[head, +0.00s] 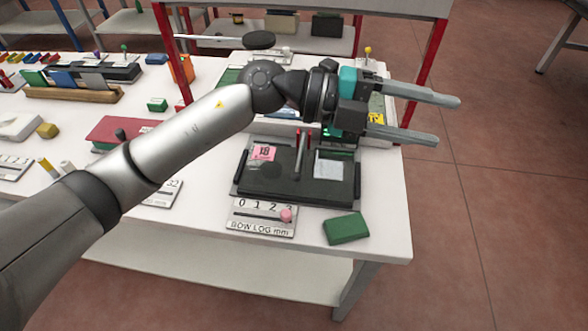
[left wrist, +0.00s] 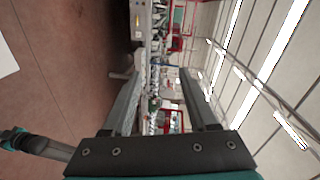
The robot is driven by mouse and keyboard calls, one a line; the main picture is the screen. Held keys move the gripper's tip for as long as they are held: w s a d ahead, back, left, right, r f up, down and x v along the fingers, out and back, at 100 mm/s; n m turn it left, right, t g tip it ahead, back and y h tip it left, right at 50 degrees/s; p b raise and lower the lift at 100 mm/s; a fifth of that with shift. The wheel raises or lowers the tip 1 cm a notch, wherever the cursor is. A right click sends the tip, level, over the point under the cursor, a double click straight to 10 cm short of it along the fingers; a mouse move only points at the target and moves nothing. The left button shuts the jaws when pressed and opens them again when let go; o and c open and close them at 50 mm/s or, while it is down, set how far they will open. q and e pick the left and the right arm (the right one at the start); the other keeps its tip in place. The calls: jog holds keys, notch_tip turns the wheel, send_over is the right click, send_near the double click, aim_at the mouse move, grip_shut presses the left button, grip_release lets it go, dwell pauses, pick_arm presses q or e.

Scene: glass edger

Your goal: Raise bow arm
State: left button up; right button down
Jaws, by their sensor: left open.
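A black fixture (head: 262,185) lies on the white bench with a pink tag on its left half and a pale card on its right. A thin dark bar (head: 298,160) with red near its top runs over its middle; I cannot tell whether this is the bow arm. A "BOW LOG mm" scale plate (head: 252,223) with a pink peg sits in front. My left gripper (head: 448,121) is open and empty, in the air beyond the bench's right edge, pointing right. Its fingers also show apart in the left wrist view (left wrist: 160,78). My left forearm and wrist hide part of the bench.
A green block (head: 346,228) lies right of the scale plate. A red shelf post (head: 425,70) stands behind my gripper. A yellow-topped peg (head: 367,52) is at the back.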

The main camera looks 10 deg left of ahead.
pick_arm(q)
jog(key=w+a+f+m+y, duration=0.1)
jog(key=a+f+y, duration=0.3)
jog(key=f+y, duration=0.15)
jog(key=n+y, duration=0.2)
jog(key=y, duration=0.7)
send_near(295, 174)
jog(key=shift+t, duration=0.3)
jog(key=x, duration=0.6)
jog(key=b+x, duration=0.1)
jog(key=x, duration=0.2)
jog(key=shift+s, duration=0.3)
grip_shut()
